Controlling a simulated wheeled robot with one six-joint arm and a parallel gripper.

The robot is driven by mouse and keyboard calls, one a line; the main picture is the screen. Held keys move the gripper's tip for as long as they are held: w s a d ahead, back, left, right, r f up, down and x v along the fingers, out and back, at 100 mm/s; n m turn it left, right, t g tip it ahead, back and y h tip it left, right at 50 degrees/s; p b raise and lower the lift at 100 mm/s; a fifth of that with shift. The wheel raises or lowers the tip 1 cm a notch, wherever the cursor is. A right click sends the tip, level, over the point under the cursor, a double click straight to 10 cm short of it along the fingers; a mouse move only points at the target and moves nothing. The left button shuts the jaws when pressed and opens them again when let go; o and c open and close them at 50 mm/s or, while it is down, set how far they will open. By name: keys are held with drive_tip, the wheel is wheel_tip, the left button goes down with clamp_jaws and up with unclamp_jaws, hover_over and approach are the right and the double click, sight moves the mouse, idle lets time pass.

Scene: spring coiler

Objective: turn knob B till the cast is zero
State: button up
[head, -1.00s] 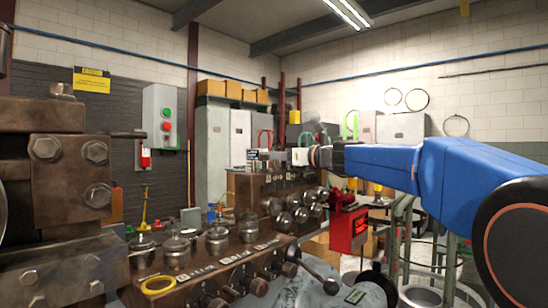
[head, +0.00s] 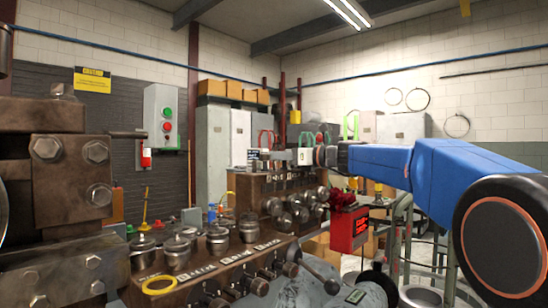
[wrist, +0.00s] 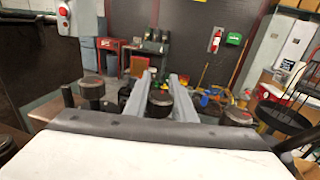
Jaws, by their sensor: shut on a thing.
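A dark round-topped knob (wrist: 160,98) stands between the two pale grey fingers of my gripper (wrist: 162,92) in the wrist view. The fingers are closed on its sides. No letter is readable on it, so I cannot tell from its marking whether it is knob B. In the head view my gripper (head: 304,157) is at the top of the brown machine block (head: 248,186), at the end of my blue arm; its fingertips are too small to make out there.
Similar dark knobs stand either side in the wrist view, one left (wrist: 92,90) and one right (wrist: 238,117).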

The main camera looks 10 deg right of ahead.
idle(0.3)
drive_tip(key=o, duration=1.1)
drive_tip(key=shift+c, duration=0.2)
drive_tip(key=v, duration=1.7)
drive_tip(key=shift+d, duration=0.2)
drive_tip(key=shift+s+d, duration=0.1)
drive_tip(key=shift+s, duration=0.05)
